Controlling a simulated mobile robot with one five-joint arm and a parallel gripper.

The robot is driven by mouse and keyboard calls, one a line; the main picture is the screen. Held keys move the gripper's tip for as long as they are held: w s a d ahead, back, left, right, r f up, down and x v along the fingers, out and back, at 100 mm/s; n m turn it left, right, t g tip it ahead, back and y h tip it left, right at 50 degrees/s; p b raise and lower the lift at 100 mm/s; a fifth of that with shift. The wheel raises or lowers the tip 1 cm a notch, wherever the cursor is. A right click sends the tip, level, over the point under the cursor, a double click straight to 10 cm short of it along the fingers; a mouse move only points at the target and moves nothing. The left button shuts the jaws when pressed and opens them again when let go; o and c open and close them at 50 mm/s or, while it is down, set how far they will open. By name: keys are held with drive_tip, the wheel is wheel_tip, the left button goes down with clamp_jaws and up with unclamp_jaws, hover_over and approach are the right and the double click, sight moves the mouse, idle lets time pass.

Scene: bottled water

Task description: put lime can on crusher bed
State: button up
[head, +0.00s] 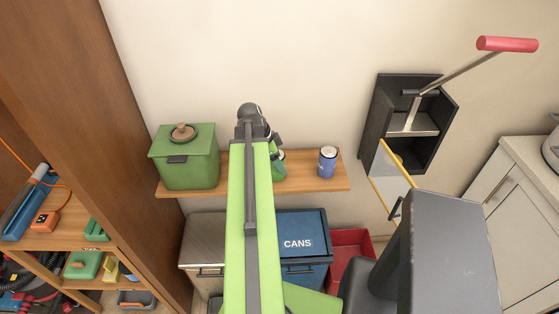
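A green can (279,167), likely the lime can, stands on the wooden wall shelf, partly hidden by my arm. The can crusher (368,122) is a dark open box on the wall at the right, with a red-gripped lever (507,44) raised. A silver plate (412,124) shows inside it; I cannot tell whether this is the bed. My green arm reaches up the middle of the view. My gripper (273,140) is a dark shape by the green can, mostly hidden by the arm. Its fingers and any hold cannot be made out.
A blue can (327,162) and a green lidded box (184,162) share the shelf (330,184). A clear yellow-edged panel (390,182) hangs below the crusher. A blue CANS bin (303,243) and a red bin (350,243) stand below. A brown cabinet (125,150) borders the left.

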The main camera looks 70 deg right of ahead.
drive_tip(key=o, duration=0.3)
drive_tip(key=shift+r, duration=0.25)
drive_tip(key=p+v, duration=1.1)
drive_tip(key=shift+s+d+r, duration=0.1)
drive_tip(key=shift+r, duration=0.1)
drive_tip(key=shift+w+r, duration=0.2)
drive_tip(key=shift+r, duration=0.05)
